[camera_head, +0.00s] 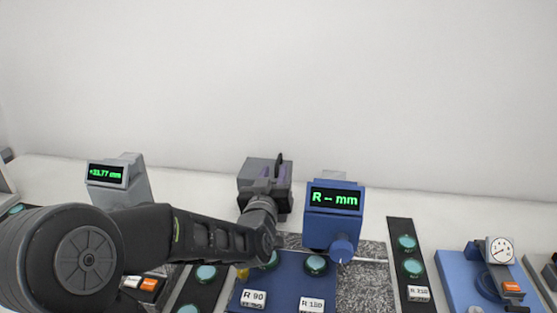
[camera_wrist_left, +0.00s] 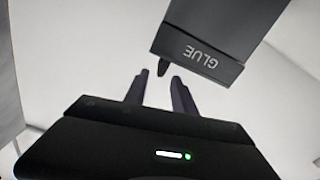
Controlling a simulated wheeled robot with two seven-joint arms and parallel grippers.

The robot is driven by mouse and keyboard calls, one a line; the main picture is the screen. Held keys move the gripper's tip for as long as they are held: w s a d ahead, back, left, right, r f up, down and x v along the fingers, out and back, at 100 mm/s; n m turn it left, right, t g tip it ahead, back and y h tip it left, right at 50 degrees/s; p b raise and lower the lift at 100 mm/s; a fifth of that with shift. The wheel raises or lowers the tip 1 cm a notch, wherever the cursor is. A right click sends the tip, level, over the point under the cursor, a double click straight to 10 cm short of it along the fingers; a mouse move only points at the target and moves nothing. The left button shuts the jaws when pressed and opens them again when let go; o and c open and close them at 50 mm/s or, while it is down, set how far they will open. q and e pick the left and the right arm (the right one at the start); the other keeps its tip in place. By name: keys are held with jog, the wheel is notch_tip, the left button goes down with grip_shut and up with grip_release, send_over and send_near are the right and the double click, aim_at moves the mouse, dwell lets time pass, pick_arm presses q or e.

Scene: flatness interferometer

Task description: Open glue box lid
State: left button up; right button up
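The glue box, a dark grey box with an overhanging lid edge and upside-down "GLUE" lettering, shows in the left wrist view (camera_wrist_left: 215,42). A small dark tab (camera_wrist_left: 164,67) sticks out at its edge. My left gripper (camera_wrist_left: 158,84) is open and empty. Its two fingers point toward the tab, which appears near the gap between the fingertips; contact cannot be told. In the head view the grey box (camera_head: 249,166) stands at the back, largely covered by my left gripper (camera_head: 272,176). The lid looks closed. My right gripper is out of view.
A blue readout unit (camera_head: 334,215) stands just right of the gripper, and a grey readout (camera_head: 120,178) stands left. In front are a blue plate (camera_head: 280,283) with round teal pieces, a speckled slab (camera_head: 365,285), and a blue gauge stand (camera_head: 460,275) at right.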

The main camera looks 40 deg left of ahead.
aim_at(278, 164)
pick_arm(q)
jog(key=p+x, duration=0.1)
jog(key=x, duration=0.6)
jog(key=shift+w+a+f, duration=0.1)
grip_shut()
dwell(1.3)
